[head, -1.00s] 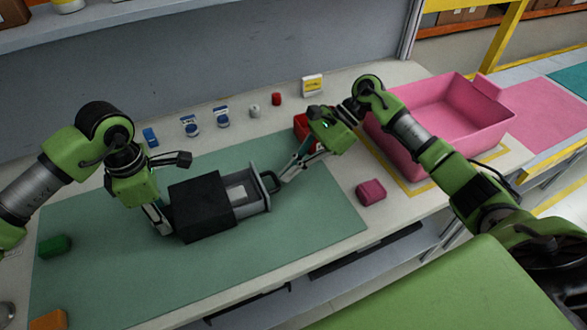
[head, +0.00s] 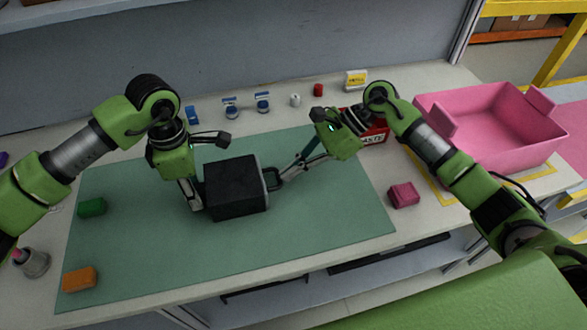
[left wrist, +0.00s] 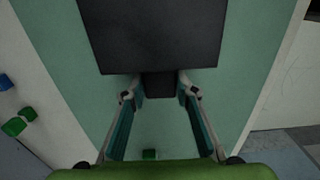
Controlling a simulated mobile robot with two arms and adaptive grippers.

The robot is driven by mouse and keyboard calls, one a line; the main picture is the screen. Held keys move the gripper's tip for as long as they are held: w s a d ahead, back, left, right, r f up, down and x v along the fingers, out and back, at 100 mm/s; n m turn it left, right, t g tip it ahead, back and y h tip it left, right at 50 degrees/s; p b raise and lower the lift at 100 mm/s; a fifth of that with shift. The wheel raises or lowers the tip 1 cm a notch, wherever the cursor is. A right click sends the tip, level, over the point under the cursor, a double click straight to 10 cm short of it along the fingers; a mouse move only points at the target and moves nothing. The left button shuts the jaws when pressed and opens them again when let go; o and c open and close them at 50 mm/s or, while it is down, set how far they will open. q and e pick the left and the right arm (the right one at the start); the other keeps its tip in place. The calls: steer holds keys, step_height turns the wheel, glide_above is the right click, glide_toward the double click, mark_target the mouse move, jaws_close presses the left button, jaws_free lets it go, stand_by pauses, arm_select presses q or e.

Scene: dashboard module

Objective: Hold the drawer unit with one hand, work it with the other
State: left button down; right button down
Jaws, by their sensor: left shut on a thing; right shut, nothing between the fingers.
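The drawer unit (head: 236,188) is a black box on the green mat (head: 330,222), with its grey drawer front almost flush at its right side. A dark loop handle (head: 273,181) sticks out from that front. My left gripper (head: 196,207) is shut on the block at the unit's left end. In the left wrist view the unit (left wrist: 150,35) lies ahead and the block (left wrist: 158,84) sits between the fingers. My right gripper (head: 281,180) is shut and empty, its tips at the handle; whether they touch it I cannot tell.
A pink bin (head: 490,130) stands at the right, and a red box (head: 375,134) sits behind my right gripper. A pink block (head: 403,195) lies right of the mat. Green (head: 91,207) and orange (head: 80,279) blocks are at the left. The mat's front is clear.

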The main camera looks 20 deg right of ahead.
arm_select(q)
steer(key=shift+d, duration=0.1)
arm_select(e)
steer(key=d, duration=0.5)
steer(key=shift+w, duration=0.1)
steer(key=v, duration=0.8)
steer(key=shift+d+r, duration=0.25)
steer(key=shift+r, duration=0.1)
arm_select(q)
steer(key=c, duration=1.5)
jaws_free()
